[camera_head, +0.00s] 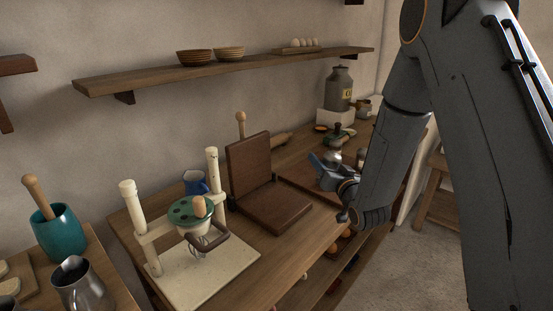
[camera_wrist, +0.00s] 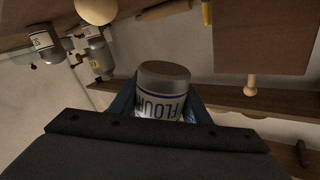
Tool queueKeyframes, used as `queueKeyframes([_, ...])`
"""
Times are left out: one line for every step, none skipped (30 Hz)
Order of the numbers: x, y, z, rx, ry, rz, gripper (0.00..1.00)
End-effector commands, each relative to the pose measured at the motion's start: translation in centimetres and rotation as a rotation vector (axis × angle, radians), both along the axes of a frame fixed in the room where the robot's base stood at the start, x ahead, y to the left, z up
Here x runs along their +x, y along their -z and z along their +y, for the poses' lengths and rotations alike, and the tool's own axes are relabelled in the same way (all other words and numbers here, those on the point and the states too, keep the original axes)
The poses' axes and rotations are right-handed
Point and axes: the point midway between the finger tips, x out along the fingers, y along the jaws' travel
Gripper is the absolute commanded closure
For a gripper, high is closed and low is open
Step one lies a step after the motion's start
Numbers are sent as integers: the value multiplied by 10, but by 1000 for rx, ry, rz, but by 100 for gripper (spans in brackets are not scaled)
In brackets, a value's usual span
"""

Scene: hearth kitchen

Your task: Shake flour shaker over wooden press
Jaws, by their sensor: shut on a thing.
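The wooden press (camera_head: 268,205) stands open on the counter in the head view, its flat base down and its brown lid board (camera_head: 248,164) upright behind. My gripper (camera_head: 325,165) is right of the press, above the counter. Its blue fingers are shut around the flour shaker (camera_wrist: 162,95), a pale can with a blue FLOUR label and a darker grey-brown end. In the head view, my fingers and arm hide most of the shaker. A brown board (camera_wrist: 262,35), perhaps part of the press, shows at the upper right of the wrist view.
A cream stand with a green-topped bowl (camera_head: 190,209) and a blue mug (camera_head: 195,183) are left of the press. A teal crock (camera_head: 59,231) and metal pitcher (camera_head: 80,286) are farther left. A wall shelf (camera_head: 225,69) runs above. A grey canister (camera_head: 339,89) stands at the back.

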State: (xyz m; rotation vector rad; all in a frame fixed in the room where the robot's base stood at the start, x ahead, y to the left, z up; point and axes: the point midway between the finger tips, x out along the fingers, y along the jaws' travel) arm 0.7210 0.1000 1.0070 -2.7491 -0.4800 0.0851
Motion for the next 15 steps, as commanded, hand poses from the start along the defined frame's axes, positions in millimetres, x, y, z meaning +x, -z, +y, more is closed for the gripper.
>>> queueKeyframes([3,-6,23,64,-76,19,82])
queueKeyframes([3,-8,35,104,-118,40,82])
queueKeyframes([4,-12,50,151,-170,65,82])
queueKeyframes([3,-13,61,185,-207,85,82])
queueKeyframes([2,-15,70,215,-242,106,82])
queueKeyframes([1,-17,82,251,-284,131,82])
queueKeyframes([-1,-19,90,275,-312,148,82])
queueKeyframes([-2,-20,97,295,-337,165,82])
queueKeyframes([-3,-22,105,320,-365,185,82])
queueKeyframes([-4,-23,109,334,-382,198,82])
queueKeyframes([-5,-23,113,345,-397,209,82])
queueKeyframes([-6,-24,117,359,-411,221,82])
queueKeyframes([-7,-24,119,370,-419,230,82])
queueKeyframes([-8,-24,121,379,-425,238,82])
queueKeyframes([-9,-24,122,395,-430,251,82])
